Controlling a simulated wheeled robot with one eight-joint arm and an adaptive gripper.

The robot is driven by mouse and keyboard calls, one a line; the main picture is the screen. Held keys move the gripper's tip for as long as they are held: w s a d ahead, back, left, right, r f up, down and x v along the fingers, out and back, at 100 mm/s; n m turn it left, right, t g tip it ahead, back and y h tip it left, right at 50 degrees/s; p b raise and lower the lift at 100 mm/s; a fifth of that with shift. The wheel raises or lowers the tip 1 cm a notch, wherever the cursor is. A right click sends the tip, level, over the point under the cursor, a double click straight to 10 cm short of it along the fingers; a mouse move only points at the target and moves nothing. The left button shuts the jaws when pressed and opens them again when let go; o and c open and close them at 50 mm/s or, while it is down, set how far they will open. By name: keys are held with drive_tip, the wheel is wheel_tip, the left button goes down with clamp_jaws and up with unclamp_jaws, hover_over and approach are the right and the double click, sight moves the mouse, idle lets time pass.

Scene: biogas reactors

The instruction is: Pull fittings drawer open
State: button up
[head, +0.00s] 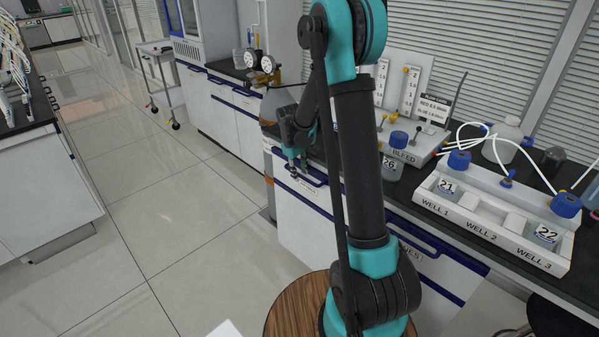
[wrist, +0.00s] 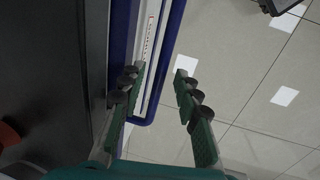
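A drawer front (head: 310,196) with a blue bar handle (head: 323,181) is under the bench, left of my arm in the head view. Its label is too small to read. In the wrist view the handle (wrist: 174,45) runs down the picture beside a white label strip (wrist: 149,35). My gripper (head: 293,172) is at the handle's left part. In the wrist view my gripper (wrist: 158,75) is open, with one green finger on each side of the handle bar. The fingers look apart from the bar, though the depth is hard to tell. The drawer looks shut.
Another drawer (head: 432,262) is right of my arm, its label partly hidden. A cart (head: 157,75) stands further back. The tiled floor on the left is clear.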

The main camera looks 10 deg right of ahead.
clamp_jaws()
drive_tip(key=shift+a, duration=0.1)
drive_tip(key=s+a, duration=0.9)
drive_tip(key=a, duration=0.4)
drive_tip(key=s+a, duration=1)
drive_tip(key=a, duration=0.3)
drive_tip(key=shift+s+a, duration=0.2)
drive_tip(key=shift+a, duration=0.15)
unclamp_jaws()
drive_tip(key=shift+r, duration=0.1)
wheel_tip(320, 180, up, 12)
drive_tip(key=s+a, duration=0.1)
drive_tip(key=shift+s+a+f, duration=0.2)
drive_tip(key=shift+a, duration=0.2)
drive_tip(key=shift+d, duration=0.1)
